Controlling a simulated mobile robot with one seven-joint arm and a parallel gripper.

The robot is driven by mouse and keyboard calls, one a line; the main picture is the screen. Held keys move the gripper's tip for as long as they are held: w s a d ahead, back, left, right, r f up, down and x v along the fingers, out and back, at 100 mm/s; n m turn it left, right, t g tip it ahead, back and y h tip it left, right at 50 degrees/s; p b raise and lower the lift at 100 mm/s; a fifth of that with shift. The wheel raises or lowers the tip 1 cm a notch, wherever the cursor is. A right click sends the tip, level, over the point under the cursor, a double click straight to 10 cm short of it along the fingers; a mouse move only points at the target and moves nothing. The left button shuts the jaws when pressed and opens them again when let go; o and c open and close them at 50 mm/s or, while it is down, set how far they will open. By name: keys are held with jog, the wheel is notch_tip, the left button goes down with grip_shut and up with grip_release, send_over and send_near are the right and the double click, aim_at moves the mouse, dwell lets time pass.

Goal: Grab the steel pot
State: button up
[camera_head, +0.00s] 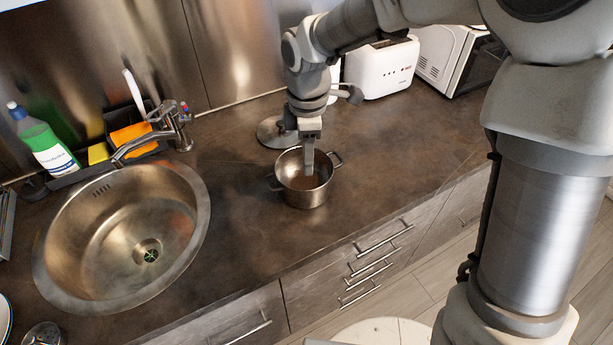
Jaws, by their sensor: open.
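The steel pot (304,196) stands upright on the brown counter, right of the sink. It has two side handles, one at its left and one at its upper right (335,160). My gripper (309,170) points straight down over the pot, and its fingers reach to the pot's opening or into it. It is open and holds nothing. The fingertips overlap closely in this view, so I cannot tell how they sit relative to the pot's far wall.
A round metal lid-like object (272,132) lies behind the pot. A white toaster (381,68) and a microwave (450,58) stand at the back right. The sink (180,245), faucet (172,125) and green bottle (45,142) are left. The counter right of the pot is clear.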

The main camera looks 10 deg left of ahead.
aim_at(306, 203)
notch_tip(306, 203, down, 15)
jog(key=shift+a+b, duration=0.15)
jog(key=shift+b, duration=0.3)
grip_shut()
dwell(1.4)
